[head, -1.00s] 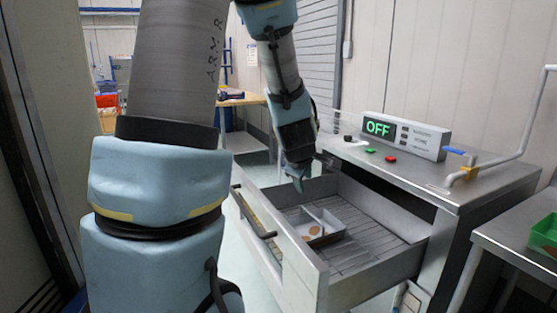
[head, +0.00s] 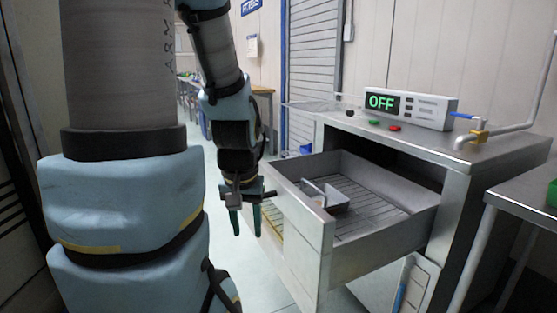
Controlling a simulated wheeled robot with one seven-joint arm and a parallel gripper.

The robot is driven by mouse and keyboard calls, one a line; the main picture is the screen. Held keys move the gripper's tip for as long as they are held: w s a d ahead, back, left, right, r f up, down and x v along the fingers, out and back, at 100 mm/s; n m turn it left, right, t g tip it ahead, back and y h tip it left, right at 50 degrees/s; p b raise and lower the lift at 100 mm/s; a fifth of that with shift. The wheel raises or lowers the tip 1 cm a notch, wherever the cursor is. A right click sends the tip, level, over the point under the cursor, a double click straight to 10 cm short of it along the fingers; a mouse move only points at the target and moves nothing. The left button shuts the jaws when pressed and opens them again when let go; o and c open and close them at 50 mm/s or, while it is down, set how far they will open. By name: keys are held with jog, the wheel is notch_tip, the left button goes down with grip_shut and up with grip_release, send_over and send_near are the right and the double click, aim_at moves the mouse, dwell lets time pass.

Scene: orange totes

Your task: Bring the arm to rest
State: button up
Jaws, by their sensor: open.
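My gripper (head: 246,222) hangs pointing down at the left of the open drawer, outside its front panel. Its two green fingers are apart with nothing between them. My arm reaches down to it from the upper middle of the head view. The metal drawer (head: 388,255) is pulled out of the steel cabinet (head: 462,180). A small divided tray (head: 338,206) sits in the drawer on a wire rack; its inside is mostly hidden by the drawer's front wall.
A box with a green OFF display (head: 420,107) stands on the cabinet top, with green (head: 374,122) and red (head: 395,128) buttons before it. A bent pipe with a blue-handled valve (head: 478,134) is at the right. A steel side table (head: 520,205) stands far right. Open floor lies left of the drawer.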

notch_tip(320, 180, down, 10)
jog(key=b, duration=0.8)
notch_tip(320, 180, up, 21)
jog(key=p, duration=2.1)
jog(key=shift+s, duration=0.35)
